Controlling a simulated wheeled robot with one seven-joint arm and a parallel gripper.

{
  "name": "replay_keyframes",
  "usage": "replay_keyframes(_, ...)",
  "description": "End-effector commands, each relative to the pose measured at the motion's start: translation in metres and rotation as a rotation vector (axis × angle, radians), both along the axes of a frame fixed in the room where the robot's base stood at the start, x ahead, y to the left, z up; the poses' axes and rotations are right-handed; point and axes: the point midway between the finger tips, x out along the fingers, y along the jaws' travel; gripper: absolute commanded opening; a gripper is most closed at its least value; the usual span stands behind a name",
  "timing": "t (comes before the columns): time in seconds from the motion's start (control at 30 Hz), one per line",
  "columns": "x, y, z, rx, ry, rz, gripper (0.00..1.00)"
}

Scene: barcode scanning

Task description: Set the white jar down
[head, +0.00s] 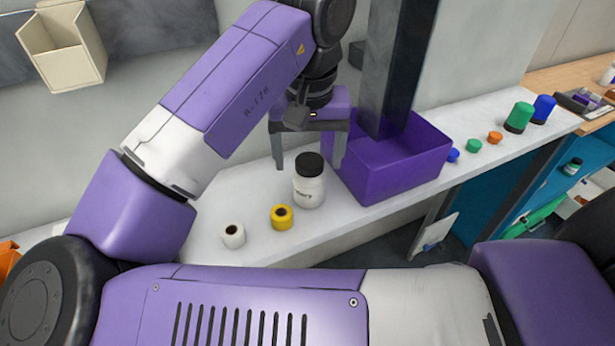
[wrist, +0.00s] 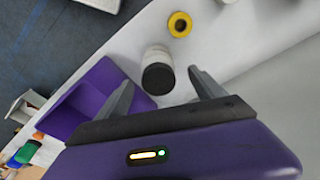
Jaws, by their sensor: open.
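The white jar (head: 309,188) with a black lid stands upright on the white counter (head: 262,236). My gripper (head: 311,166) is open above and around the jar, with one finger to each side of it in the head view. In the wrist view the jar (wrist: 157,58) shows between the two fingertips of my gripper (wrist: 163,78), its black lid toward the camera. Gaps show between the jar and both fingers there.
A yellow roll (head: 281,217) and a white roll (head: 233,236) stand to the left. Several coloured caps and a green jar (head: 519,117) stand farther right.

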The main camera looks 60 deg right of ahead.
Motion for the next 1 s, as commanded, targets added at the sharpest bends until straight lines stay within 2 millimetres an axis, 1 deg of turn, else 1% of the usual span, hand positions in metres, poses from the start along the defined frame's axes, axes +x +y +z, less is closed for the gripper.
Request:
replay_keyframes(0.17, 0.000, -0.003, -0.020, 0.001, 0.002, 0.000, 0.78)
replay_keyframes(0.3, 0.001, -0.006, -0.041, 0.000, 0.003, 0.002, 0.78)
replay_keyframes(0.4, 0.002, -0.008, -0.051, 0.001, 0.002, 0.001, 0.78)
replay_keyframes(0.5, 0.003, -0.009, -0.056, 0.000, 0.000, 0.000, 0.78)
replay_keyframes(0.7, 0.003, -0.009, -0.056, -0.001, 0.001, 0.000, 0.78)
replay_keyframes(0.73, 0.003, -0.009, -0.056, -0.001, 0.001, 0.000, 0.76)
replay_keyframes(0.77, 0.003, -0.009, -0.056, -0.001, 0.001, 0.000, 0.70)
replay_keyframes(0.8, 0.003, -0.009, -0.056, -0.001, 0.001, 0.000, 0.62)
replay_keyframes(0.87, 0.003, -0.009, -0.056, -0.001, 0.001, 0.000, 0.51)
replay_keyframes(1.0, 0.003, -0.009, -0.056, -0.001, 0.001, 0.000, 0.23)
